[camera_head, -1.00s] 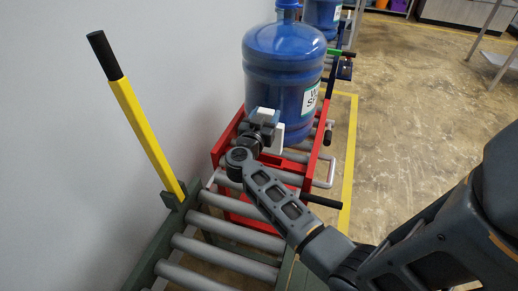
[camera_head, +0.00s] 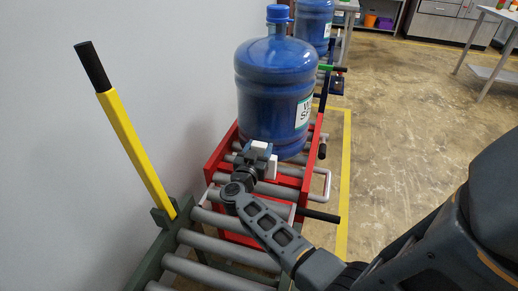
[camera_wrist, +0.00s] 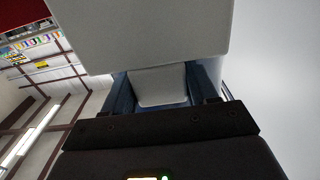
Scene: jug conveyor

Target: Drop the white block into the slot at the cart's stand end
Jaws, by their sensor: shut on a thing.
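My gripper (camera_head: 258,164) is shut on the white block (camera_head: 271,168), above the rollers near the stand end of the red cart (camera_head: 216,158). In the wrist view, the block (camera_wrist: 150,35) fills the top as a large pale face, and a narrower pale part sits between my gripper's fingers (camera_wrist: 160,90). A blue water jug (camera_head: 275,95) stands upright on the cart, just behind the gripper. The slot at the cart's stand end cannot be made out; my gripper and arm cover part of that end.
A green roller stand (camera_head: 150,268) with a yellow, black-tipped lever (camera_head: 138,145) adjoins the cart at the near left. A grey wall (camera_head: 60,150) runs along the left. Another blue jug (camera_head: 314,22) stands farther back. Open floor (camera_head: 400,140) lies to the right.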

